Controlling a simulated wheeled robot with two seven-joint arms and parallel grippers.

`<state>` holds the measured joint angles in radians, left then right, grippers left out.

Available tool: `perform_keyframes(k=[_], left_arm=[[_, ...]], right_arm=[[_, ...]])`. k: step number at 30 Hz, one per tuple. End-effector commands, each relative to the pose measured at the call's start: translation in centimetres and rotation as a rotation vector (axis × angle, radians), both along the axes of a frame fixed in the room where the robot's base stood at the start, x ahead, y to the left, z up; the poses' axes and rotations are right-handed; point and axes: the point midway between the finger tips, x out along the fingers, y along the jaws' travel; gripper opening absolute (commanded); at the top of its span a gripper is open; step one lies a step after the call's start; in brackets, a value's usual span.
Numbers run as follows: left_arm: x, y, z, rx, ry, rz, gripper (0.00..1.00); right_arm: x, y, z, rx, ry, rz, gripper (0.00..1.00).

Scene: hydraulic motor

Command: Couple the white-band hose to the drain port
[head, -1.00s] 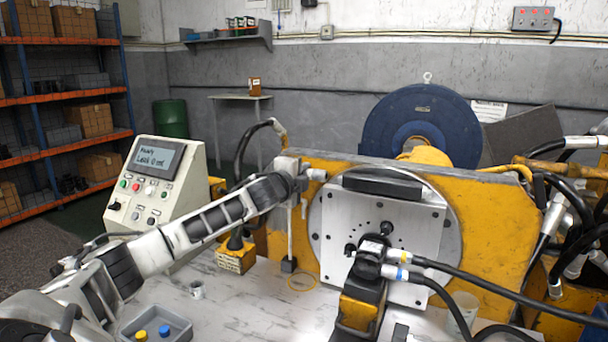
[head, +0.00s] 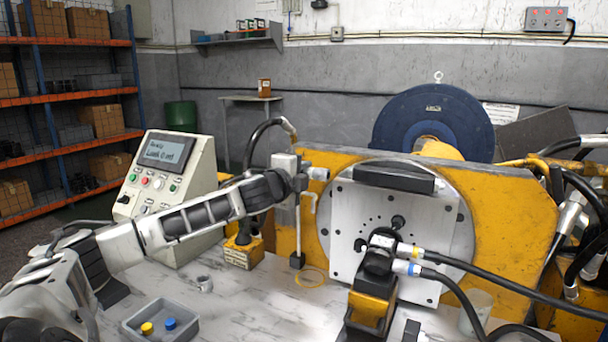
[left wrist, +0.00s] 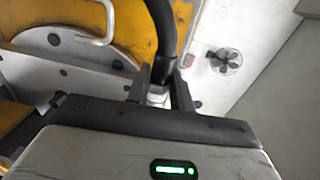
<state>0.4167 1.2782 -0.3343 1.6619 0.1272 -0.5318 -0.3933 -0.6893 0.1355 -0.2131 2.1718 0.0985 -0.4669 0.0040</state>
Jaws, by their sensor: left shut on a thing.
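My left gripper (head: 303,173) is near the upper left of the grey motor plate (head: 393,257). In the left wrist view, its fingers (left wrist: 160,92) are shut on a black hose (left wrist: 164,30) with a pale collar (left wrist: 157,98) between them. The hose runs upward there; in the head view a black hose loop (head: 262,134) shows behind the gripper. A silver cylindrical fitting (head: 319,173) shows just right of the gripper; I cannot tell whether it belongs to the hose. I cannot pick out the drain port for certain. My right gripper is not in view.
A control console (head: 165,190) stands left. A grey tray (head: 134,325) and small cup (head: 205,284) are on the pale table.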

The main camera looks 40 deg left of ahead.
Motion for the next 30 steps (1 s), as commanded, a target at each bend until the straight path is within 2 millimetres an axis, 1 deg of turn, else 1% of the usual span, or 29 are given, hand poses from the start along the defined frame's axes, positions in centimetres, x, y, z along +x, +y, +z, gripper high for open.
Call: perform_keyframes(k=[5, 7, 9, 18, 25, 30], left_arm=[[0.0, 0.0, 0.1, 0.001, -0.002, 0.000, 0.00], [0.0, 0.0, 0.1, 0.001, -0.002, 0.000, 0.00], [0.0, 0.0, -1.1, -0.001, -0.001, -0.001, 0.00], [0.0, 0.0, -3.4, 0.001, -0.002, 0.000, 0.00], [0.0, 0.0, -5.3, 0.000, -0.002, -0.001, 0.00], [0.0, 0.0, -6.7, -0.001, -0.001, 0.000, 0.00]], right_arm=[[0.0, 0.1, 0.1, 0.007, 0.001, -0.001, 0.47], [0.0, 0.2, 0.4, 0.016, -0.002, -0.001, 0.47], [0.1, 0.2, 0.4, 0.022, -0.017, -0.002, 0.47], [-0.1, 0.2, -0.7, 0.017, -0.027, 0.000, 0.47], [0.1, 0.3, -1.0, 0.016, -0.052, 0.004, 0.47], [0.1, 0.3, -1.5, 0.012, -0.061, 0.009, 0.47]])
